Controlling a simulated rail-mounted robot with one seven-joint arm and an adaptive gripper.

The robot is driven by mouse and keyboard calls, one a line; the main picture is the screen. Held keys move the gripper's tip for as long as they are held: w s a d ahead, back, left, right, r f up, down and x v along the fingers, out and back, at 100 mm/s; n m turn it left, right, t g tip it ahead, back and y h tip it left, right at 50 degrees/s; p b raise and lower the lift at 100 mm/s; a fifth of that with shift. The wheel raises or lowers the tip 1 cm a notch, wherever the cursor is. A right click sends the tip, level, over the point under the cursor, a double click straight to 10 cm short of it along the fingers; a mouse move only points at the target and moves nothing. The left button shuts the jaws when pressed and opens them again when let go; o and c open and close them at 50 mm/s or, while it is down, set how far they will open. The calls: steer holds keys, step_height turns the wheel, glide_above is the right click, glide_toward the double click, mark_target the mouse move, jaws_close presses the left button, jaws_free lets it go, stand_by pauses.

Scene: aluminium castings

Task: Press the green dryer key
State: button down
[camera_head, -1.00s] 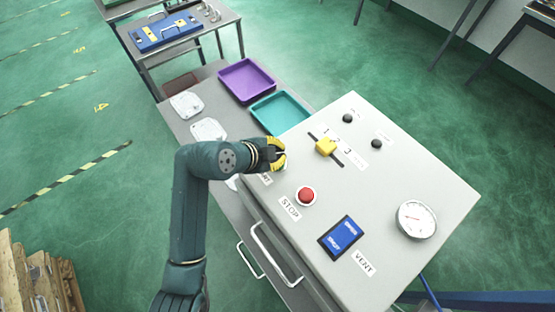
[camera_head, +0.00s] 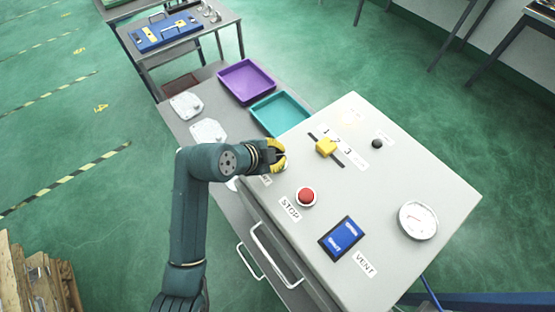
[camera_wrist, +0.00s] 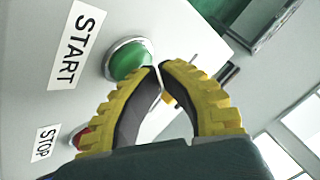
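The green key (camera_wrist: 130,59) is a round green button in a silver ring, beside the START label (camera_wrist: 75,45) in the wrist view. My gripper (camera_wrist: 160,68) has yellow ribbed fingers whose tips meet, with nothing seen between them. The tips overlap the green key's edge in the picture; I cannot tell whether they touch it or how deep it sits. In the head view my gripper (camera_head: 284,158) is at the panel's left edge and hides the key.
The grey panel (camera_head: 400,165) carries a red STOP button (camera_head: 306,197), a yellow slider (camera_head: 326,147), a blue VENT switch (camera_head: 342,238), a dark lamp (camera_head: 377,143) and a gauge (camera_head: 418,220). Teal (camera_head: 281,113) and purple trays (camera_head: 247,80) lie behind.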

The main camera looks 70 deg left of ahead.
steer(key=shift+f, duration=0.1)
steer(key=shift+r+p, duration=0.75)
steer(key=shift+r, duration=0.15)
step_height(320, 180, up, 5)
steer(key=p, duration=0.4)
steer(key=shift+r, duration=0.1)
stand_by(0.8)
